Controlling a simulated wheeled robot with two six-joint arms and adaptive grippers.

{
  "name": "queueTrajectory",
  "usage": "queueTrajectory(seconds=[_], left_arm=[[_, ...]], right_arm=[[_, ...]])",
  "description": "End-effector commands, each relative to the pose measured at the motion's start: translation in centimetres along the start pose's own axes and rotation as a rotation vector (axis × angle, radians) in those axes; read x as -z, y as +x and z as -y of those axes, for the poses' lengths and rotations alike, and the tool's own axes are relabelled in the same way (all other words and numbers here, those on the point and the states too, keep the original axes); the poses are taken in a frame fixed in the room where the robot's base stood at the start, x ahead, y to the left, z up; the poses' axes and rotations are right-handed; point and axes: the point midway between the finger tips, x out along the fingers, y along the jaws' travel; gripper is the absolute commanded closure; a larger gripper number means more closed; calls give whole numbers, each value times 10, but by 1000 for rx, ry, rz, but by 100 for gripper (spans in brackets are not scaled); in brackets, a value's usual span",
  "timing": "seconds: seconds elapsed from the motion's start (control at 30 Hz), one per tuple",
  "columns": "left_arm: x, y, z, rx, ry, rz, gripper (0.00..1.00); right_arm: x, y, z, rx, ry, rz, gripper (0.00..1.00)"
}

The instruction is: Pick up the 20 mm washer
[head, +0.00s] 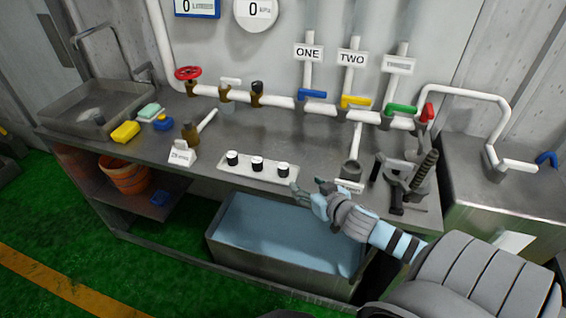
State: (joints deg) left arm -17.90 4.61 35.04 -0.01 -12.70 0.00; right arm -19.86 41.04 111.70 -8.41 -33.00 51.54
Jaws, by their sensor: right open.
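I cannot make out the 20 mm washer for certain; any washer on the bench is too small to tell or hidden. A small white card (181,156) with print too blurred to read surely stands at the bench's front edge, by a brownish fitting (190,132). My right gripper (311,194) is open, with nothing seen between its fingers. My left gripper is out of view.
The grey bench (292,127) carries a yellow sponge (125,131), a sink (95,108) at left and a dark puller-like tool (408,180) at right. White pipes with coloured valve handles run along the back. A water-filled tank (285,235) stands below the front edge.

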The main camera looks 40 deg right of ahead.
Motion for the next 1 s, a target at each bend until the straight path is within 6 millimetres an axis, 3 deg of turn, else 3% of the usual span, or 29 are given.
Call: queueTrajectory(seconds=[0.07,0.2,0.33,0.7,0.97,1.0], left_arm=[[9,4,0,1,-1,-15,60],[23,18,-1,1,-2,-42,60],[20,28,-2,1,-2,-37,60],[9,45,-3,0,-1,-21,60],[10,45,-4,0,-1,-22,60],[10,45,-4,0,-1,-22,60]], right_arm=[[14,10,-1,18,13,-36,46],[14,45,0,21,23,-44,46],[15,78,1,23,22,-43,46],[16,138,8,23,19,-41,46],[18,146,8,24,15,-39,46],[18,146,8,24,15,-40,50]])
